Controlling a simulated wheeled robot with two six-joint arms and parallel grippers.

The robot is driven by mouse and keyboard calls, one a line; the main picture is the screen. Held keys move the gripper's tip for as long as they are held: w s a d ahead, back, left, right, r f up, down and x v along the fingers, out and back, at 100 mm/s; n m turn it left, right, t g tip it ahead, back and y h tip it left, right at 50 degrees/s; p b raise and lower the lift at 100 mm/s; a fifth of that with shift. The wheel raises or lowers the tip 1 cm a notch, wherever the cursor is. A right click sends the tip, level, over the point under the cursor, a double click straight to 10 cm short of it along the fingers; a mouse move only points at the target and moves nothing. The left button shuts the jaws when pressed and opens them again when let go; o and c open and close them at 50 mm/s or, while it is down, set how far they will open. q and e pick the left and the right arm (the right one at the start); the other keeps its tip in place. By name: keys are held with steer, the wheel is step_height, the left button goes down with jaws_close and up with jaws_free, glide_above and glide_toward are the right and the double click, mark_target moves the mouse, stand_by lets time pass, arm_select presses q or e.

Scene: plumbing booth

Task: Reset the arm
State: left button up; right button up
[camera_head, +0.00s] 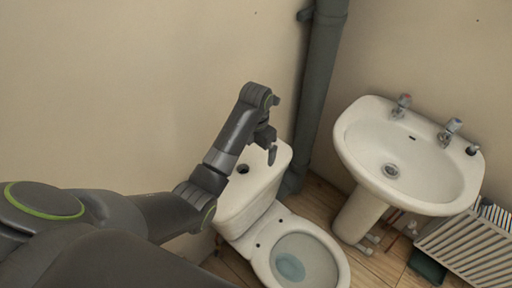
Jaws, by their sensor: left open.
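My left arm comes in from the lower left and reaches toward the middle of the head view. My left gripper (270,146) is at its end, open and empty, above the back of the toilet (250,184). Its fingers are small and dark, and the arm hides part of the toilet cistern's left side. The cistern has no lid button in place, only a dark round hole in its top. My right gripper is not in view.
A white pedestal sink (350,150) with two taps (450,130) stands at the right. A grey vertical pipe (320,75) runs down the corner between toilet and sink. A white radiator (470,245) is at the lower right. Wooden floor (375,262) shows between them.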

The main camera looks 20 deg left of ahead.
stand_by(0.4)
arm_select(q)
steer(key=s+a+f+m, duration=0.1)
steer(key=s+f+m, duration=0.1)
steer(key=s+m, duration=0.3)
steer(key=s+a+f+m+t, duration=0.1)
steer(key=s+a+f+m, duration=0.1)
steer(key=s+m, duration=0.3)
steer(key=s+a+f+m+t, duration=0.1)
steer(key=s+a+f+m, duration=0.1)
steer(key=s+m, duration=0.3)
steer(key=shift+s+a+f+y, duration=0.1)
steer(key=shift+f+y, duration=0.2)
steer(key=shift+f, duration=0.25)
steer(key=s+a+r+m+t+y, duration=0.1)
steer(key=s+a+r+m, duration=0.1)
steer(key=s+m, duration=0.6)
steer(key=s+a+r+m+t, duration=0.1)
steer(key=s+r+m, duration=0.2)
steer(key=s+m, duration=0.55)
step_height(320, 180, down, 26)
steer(key=a+g, duration=0.2)
steer(key=s+d+f+b, duration=0.1)
steer(key=s+f, duration=1.4)
steer(key=f, duration=0.1)
steer(key=shift+s+d+g+h, duration=0.2)
steer(key=shift+d+g+h, duration=0.1)
steer(key=shift+g, duration=0.1)
